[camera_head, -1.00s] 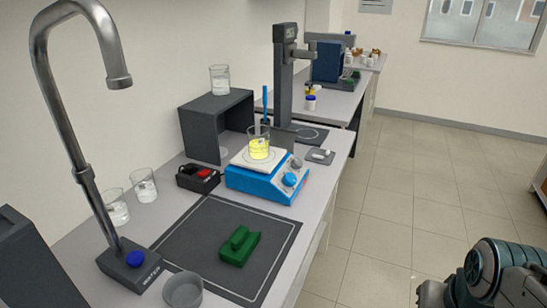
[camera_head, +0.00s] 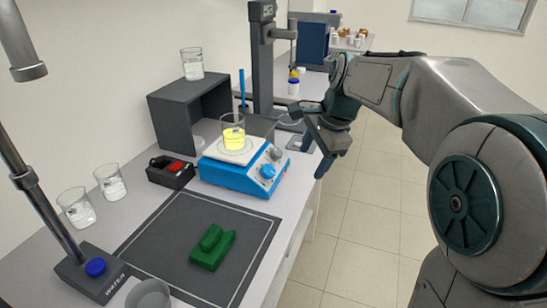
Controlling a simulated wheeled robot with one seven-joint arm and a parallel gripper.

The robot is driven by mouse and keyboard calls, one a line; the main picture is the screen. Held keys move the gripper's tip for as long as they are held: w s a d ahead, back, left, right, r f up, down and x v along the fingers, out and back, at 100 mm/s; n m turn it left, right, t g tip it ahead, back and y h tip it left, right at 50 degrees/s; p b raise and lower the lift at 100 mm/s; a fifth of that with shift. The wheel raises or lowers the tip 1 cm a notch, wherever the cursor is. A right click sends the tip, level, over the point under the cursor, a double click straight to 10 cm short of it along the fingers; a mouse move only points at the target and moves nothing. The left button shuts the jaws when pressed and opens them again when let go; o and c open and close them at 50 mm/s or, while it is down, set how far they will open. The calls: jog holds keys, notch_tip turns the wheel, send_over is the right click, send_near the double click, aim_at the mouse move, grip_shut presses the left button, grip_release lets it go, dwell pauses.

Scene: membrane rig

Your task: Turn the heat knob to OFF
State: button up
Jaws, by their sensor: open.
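The blue hotplate (camera_head: 238,177) with a white top stands on the bench. A beaker of yellow liquid (camera_head: 233,136) stands on the hotplate's top. My gripper (camera_head: 310,140) is open, just right of the hotplate's knob side and apart from the knobs. Part of the fingers is hidden by the gripper's own body.
A dark shelf box (camera_head: 190,112) stands behind the hotplate, with a beaker (camera_head: 192,64) on top. A black tray (camera_head: 170,172) is left of it. A green block (camera_head: 212,250) lies on the dark mat (camera_head: 165,235). A tall stand (camera_head: 263,60) rises behind. The floor beside the bench is clear.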

aim_at(269, 170)
jog(key=w+a+m+y, duration=0.1)
jog(key=w+a+m, duration=0.45)
jog(key=w, duration=0.45)
jog(key=shift+m, duration=0.45)
jog(key=x, duration=0.9)
jog(key=b+x, duration=0.1)
jog(key=x, duration=0.3)
jog(key=shift+s+a+f, duration=0.2)
jog(key=shift+a+f, duration=0.05)
jog(key=shift+f, duration=0.15)
jog(key=shift+c, duration=0.3)
jog(key=c, duration=0.9)
jog(key=shift+d, duration=0.15)
